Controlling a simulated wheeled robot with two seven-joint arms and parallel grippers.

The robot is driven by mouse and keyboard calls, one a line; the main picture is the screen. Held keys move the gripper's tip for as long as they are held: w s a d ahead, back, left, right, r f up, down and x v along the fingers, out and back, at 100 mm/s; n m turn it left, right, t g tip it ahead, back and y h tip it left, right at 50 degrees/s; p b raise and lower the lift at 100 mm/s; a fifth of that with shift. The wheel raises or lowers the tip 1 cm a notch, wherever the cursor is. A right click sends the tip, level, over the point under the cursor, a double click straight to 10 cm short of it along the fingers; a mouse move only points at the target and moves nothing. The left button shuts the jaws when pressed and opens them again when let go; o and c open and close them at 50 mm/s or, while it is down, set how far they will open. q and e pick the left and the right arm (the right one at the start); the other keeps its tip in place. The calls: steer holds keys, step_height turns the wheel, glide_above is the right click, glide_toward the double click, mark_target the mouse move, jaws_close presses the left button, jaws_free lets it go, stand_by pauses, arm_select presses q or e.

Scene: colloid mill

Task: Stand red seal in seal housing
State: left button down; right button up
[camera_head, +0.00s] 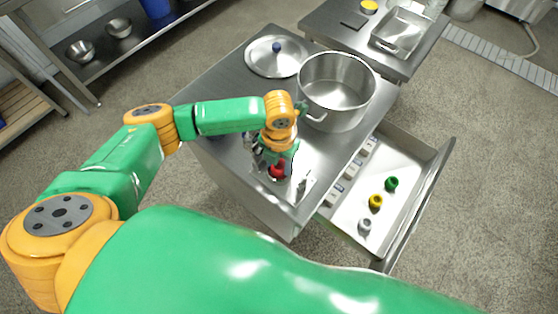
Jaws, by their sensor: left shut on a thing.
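The red seal (277,171) is at my left gripper (279,172), low over the front corner of the steel table. The gripper points down and is shut on the seal. The arm's wrist and the fingers cover part of the seal. The seal housing cannot be made out clearly; a pale plate with a small upright grey part (302,184) shows just right of the gripper. I cannot tell whether the seal touches anything below it. My right gripper is not in view.
A large steel pot (337,90) and a lid with a blue knob (275,57) stand behind the gripper on the table (222,78). An open drawer (408,212) at right holds green (391,184), yellow (375,202) and grey (365,226) pieces.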

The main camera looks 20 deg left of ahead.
mark_target(279, 166)
arm_select(q)
steer(key=c, duration=0.6)
jaws_free()
steer(key=shift+r, duration=0.2)
step_height(279, 166, up, 12)
